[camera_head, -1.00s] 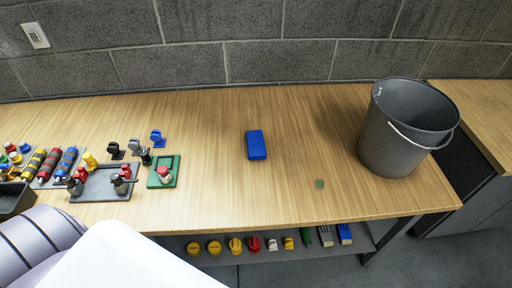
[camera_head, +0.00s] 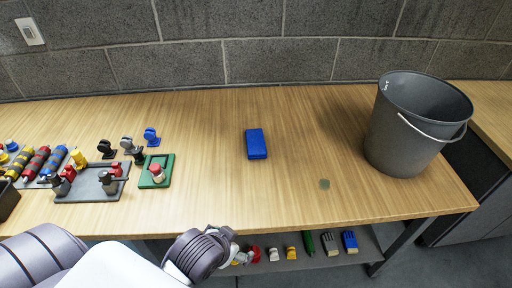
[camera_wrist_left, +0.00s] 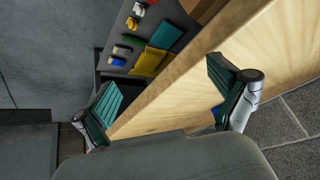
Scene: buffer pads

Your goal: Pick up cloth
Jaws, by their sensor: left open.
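In the left wrist view, a flat yellow piece (camera_wrist_left: 150,62) and a flat teal piece (camera_wrist_left: 165,37) lie side by side on the lower shelf; both look like folded cloths. A blue block-like piece (camera_head: 256,144), which may be a cloth or sponge, lies on the middle of the table. My left gripper (camera_wrist_left: 168,98) is open and empty, its two fingers spread wide over the table's front edge, apart from the shelf pieces. In the head view only my left arm shows at the bottom; its fingers are hidden. My right gripper is not in view.
The wooden table (camera_head: 220,190) has a grey bucket (camera_head: 395,140) at right and a green-framed part (camera_head: 154,172), a grey tray (camera_head: 90,188) and several small parts at left. Below, the shelf (camera_head: 310,262) holds brushes and small items.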

